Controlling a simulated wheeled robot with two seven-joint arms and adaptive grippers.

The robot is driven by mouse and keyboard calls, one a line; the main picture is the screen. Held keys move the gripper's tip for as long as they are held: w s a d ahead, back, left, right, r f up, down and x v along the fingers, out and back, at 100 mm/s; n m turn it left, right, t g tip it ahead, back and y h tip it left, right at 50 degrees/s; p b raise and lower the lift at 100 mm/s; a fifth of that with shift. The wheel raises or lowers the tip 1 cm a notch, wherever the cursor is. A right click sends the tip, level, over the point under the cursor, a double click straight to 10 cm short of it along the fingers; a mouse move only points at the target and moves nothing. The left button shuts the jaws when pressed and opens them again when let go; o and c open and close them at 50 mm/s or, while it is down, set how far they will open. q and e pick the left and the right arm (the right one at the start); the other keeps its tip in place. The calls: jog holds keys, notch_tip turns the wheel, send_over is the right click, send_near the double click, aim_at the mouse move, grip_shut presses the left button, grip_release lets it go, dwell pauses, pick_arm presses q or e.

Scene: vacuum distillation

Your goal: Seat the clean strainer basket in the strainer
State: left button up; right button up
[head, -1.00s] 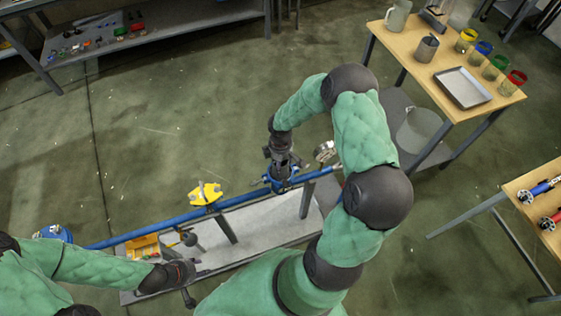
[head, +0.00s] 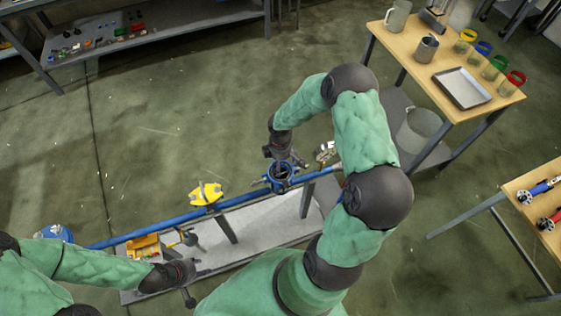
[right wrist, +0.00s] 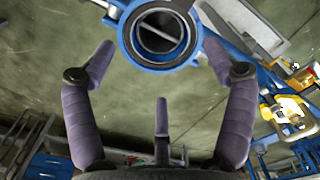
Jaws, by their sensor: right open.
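The strainer (head: 281,176) is a blue round body on the blue pipe, open at the top. In the right wrist view the strainer (right wrist: 127,38) shows a dark ring inside with a pale bar across it, which looks like the basket's handle (right wrist: 160,34). The basket appears to sit inside, but its depth and seating cannot be told. My right gripper (head: 287,157) is just above and behind the strainer. Its fingers are spread, with nothing between them. My left gripper (head: 183,271) is low at the near side of the pipe stand; its fingers are unclear.
A yellow fitting (head: 206,194) sits on the pipe (head: 160,228) to the left. A gauge (head: 326,151) stands right of the strainer. An orange box (head: 143,246) is near my left gripper. A wooden table (head: 447,88) at upper right holds a tray (head: 462,88) and several cups.

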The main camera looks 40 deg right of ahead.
notch_tip(320, 180, up, 12)
jog(key=p, duration=0.2)
jog(key=s+a+f+m+y, duration=0.25)
jog(key=a+f, duration=0.25)
jog(key=a, duration=0.3)
jog(key=s+a+f+m+y, duration=0.1)
jog(key=a+f+m, duration=0.2)
jog(key=a+f, duration=0.45)
jog(key=s+a+f+m, duration=0.3)
jog(key=s+a+m, duration=0.2)
jog(key=s+a, duration=0.4)
jog(key=shift+a+f, duration=0.25)
jog(key=shift+f, duration=0.05)
jog(key=shift+s+m+y, duration=0.1)
jog(key=shift+m+y, duration=0.15)
notch_tip(320, 180, down, 6)
jog(key=b, duration=0.6)
jog(key=shift+f, duration=0.2)
